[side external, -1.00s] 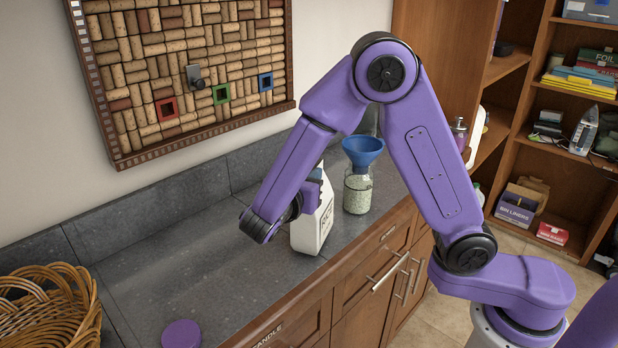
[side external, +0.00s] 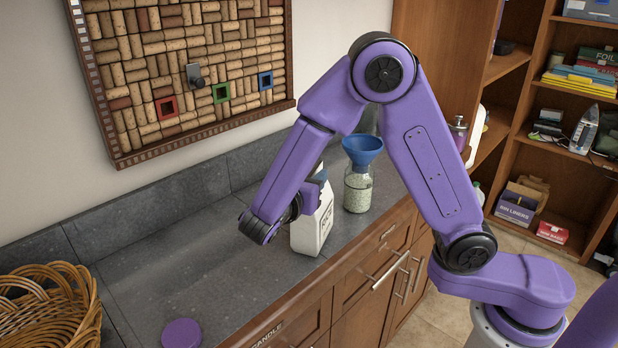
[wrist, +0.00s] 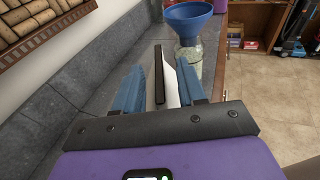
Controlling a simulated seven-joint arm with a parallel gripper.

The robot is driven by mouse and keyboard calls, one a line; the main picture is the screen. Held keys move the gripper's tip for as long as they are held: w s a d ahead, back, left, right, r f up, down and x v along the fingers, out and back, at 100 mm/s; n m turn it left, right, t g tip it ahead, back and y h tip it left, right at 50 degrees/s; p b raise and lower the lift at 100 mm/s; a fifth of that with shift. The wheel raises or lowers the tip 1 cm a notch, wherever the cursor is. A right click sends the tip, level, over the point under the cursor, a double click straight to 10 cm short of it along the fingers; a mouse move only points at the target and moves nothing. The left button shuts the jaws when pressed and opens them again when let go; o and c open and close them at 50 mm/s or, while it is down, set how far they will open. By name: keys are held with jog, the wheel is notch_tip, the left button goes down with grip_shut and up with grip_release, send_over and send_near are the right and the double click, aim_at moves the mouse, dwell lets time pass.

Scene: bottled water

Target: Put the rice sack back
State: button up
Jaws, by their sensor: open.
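The white rice sack (side external: 312,228) stands upright on the grey counter, its printed label partly hidden by my arm in the side view. My gripper (side external: 318,180) is at the sack's top. In the wrist view my gripper (wrist: 160,70) is open, with one blue finger on each side of the sack's narrow white top (wrist: 172,84) and a dark strip along it. I see a gap at the left finger; whether the right finger touches the sack I cannot tell.
A glass jar (side external: 357,190) of pale grains with a blue funnel (side external: 362,150) stands close behind the sack. A purple lid (side external: 182,334) and a wicker basket (side external: 50,310) are at the near left. The counter (side external: 180,255) between is clear. Wooden shelves (side external: 520,120) stand right.

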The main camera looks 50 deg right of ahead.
jog(key=v, duration=1.2)
jog(key=s+d+f+m+g+y, duration=0.4)
jog(key=s+d+y, duration=0.3)
jog(key=d, duration=0.3)
jog(key=s+d+f+m+g+y, duration=0.1)
jog(key=s+d+m+y, duration=0.2)
jog(key=s, duration=1.1)
jog(key=m+y, duration=0.2)
jog(key=y, duration=0.3)
jog(key=shift+s+d+f+m+g, duration=0.25)
jog(key=shift+s+f+m+g, duration=0.05)
jog(key=shift+f+m+g, duration=0.1)
